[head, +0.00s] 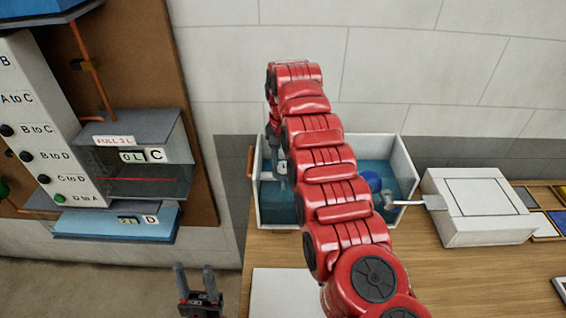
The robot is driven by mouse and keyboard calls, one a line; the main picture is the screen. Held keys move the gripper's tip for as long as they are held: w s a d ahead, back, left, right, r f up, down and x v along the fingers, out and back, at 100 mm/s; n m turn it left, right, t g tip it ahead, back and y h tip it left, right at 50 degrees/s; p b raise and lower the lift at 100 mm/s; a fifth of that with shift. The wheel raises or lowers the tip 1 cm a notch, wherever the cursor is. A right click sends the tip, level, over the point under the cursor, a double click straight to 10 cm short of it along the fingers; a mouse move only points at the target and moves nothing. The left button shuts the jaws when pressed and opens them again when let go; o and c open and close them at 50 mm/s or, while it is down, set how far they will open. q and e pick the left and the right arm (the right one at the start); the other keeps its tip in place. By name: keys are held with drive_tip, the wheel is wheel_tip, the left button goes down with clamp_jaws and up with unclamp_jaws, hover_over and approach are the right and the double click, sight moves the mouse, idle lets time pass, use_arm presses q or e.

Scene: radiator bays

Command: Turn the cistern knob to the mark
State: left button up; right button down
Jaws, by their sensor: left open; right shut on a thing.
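The cistern (405,170) is an open white tray-like box with blue water inside, standing on the wooden table against the wall. A blue ball (372,181) shows in it, beside my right arm. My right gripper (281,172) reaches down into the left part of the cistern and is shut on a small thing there. This appears to be the cistern knob, but the fingers and arm hide it. I cannot make out the mark. My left gripper (193,270) is open and empty, pointing up at the bottom of the view, left of the table.
A white box (485,205) stands right of the cistern, with a metal rod between them. Coloured tiles (540,198) lie further right. A white sheet (278,293) lies at the table's front left. A panel with tanks and buttons (60,150) hangs on the left wall.

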sight(284, 164)
drive_tip(key=c, duration=0.5)
unclamp_jaws()
drive_tip(key=shift+r, duration=0.15)
drive_tip(key=shift+r, duration=0.35)
wheel_tip(284, 164, up, 3)
drive_tip(key=shift+d+r+p, duration=0.15)
drive_tip(key=shift+r+p, duration=0.05)
drive_tip(key=shift+p, duration=0.35)
wheel_tip(284, 164, up, 13)
drive_tip(key=p, duration=1.2)
drive_tip(key=shift+s+f, duration=0.1)
drive_tip(key=shift+s, duration=0.05)
